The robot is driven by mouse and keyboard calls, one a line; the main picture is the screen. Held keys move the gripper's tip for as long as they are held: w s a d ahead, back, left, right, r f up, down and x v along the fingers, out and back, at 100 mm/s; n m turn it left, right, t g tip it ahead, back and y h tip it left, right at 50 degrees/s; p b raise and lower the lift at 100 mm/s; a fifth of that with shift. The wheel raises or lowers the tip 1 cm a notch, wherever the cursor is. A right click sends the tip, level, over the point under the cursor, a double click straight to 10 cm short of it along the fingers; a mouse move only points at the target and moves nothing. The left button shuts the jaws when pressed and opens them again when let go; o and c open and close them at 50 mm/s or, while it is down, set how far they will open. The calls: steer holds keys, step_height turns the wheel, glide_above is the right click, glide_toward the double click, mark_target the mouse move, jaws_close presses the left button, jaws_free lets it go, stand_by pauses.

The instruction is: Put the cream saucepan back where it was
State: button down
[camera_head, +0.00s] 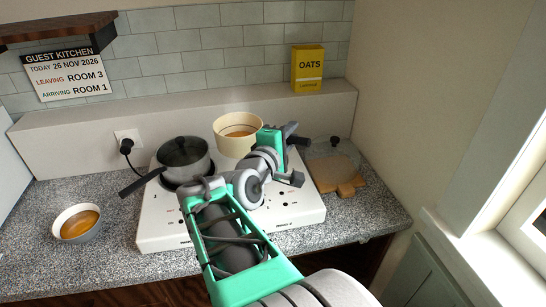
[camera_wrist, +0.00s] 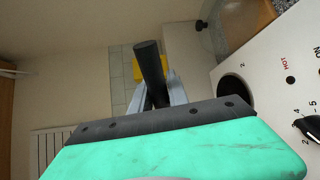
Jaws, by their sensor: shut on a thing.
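The cream saucepan (camera_head: 238,128) is at the back of the white hob in the head view, with brown contents inside. It looks level; part of its lower right side is hidden by my arm. My gripper (camera_head: 287,133) is to its right, shut on its dark handle. In the wrist view, the dark handle (camera_wrist: 150,62) stands between the grey fingers of my gripper (camera_wrist: 158,92); the pan's body is out of that view. I cannot tell whether the pan's base touches the hob.
A grey lidded pot (camera_head: 184,160) stands on the left of the hob (camera_head: 160,222). A bowl of orange-brown food (camera_head: 77,222) is at left. A glass lid (camera_head: 333,150) is by a wooden board (camera_head: 340,183) at right.

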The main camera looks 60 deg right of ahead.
steer(key=d+f, duration=0.4)
steer(key=d+f+p, duration=0.1)
steer(key=d+f, duration=0.3)
steer(key=d, duration=0.1)
steer(key=w+d+f+p, duration=0.1)
steer(key=d+f, duration=0.3)
steer(key=shift+d+f, duration=0.4)
steer(key=shift+s, duration=0.1)
steer(key=c, duration=1.7)
jaws_free()
steer(key=shift+f, duration=0.25)
steer(key=shift+c, duration=0.2)
steer(key=o, duration=0.5)
steer(key=shift+c, duration=0.2)
steer(key=shift+a+r, duration=0.1)
